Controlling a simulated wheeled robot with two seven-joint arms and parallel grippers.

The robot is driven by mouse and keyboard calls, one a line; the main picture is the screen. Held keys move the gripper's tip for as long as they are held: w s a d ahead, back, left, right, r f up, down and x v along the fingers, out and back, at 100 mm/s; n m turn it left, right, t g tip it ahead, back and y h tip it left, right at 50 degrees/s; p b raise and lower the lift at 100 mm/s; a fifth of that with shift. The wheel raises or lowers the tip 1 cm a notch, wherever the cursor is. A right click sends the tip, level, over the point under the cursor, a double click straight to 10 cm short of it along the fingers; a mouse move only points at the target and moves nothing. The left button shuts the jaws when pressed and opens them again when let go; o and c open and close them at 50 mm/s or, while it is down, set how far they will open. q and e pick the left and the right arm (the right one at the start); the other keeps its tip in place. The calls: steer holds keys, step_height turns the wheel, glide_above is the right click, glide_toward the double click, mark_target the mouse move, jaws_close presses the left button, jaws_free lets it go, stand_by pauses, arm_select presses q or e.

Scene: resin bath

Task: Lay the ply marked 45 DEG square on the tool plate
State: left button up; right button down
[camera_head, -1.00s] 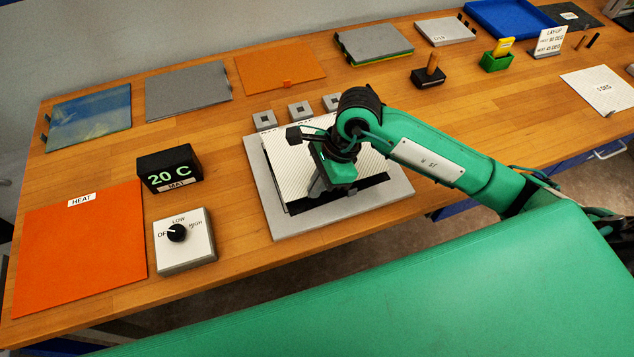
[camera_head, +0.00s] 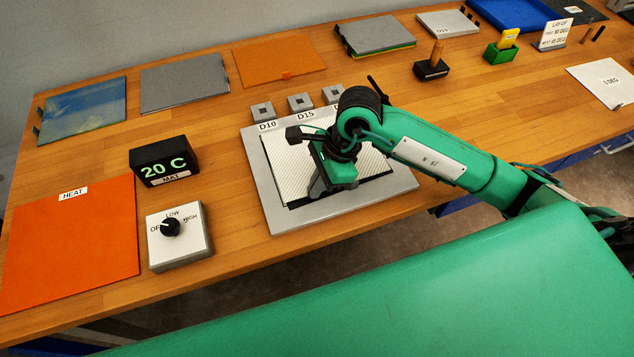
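A white ply with fine diagonal stripes (camera_head: 291,169) lies over the grey tool plate (camera_head: 267,206), with a black edge showing beneath it along the front. Its marking is hidden, so I cannot read 45 DEG on it. My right gripper (camera_head: 319,188) is over the middle of the ply, pointing down. My own wrist hides most of its fingers, and I cannot tell whether they grip the ply. The plate's labels D10 and D15 show clear of the ply's far edge. My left gripper is not in view.
Several grey blocks (camera_head: 301,103) stand just behind the plate. To the left are the 20 C display (camera_head: 164,161), the knob box (camera_head: 180,240) and the orange HEAT mat (camera_head: 70,240). A white ply (camera_head: 603,82) lies at the right. A LAY-UP card (camera_head: 552,36) stands behind.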

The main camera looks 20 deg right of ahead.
steer(key=c, duration=1.6)
jaws_free()
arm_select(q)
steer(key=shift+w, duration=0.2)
arm_select(e)
steer(key=shift+o, duration=0.2)
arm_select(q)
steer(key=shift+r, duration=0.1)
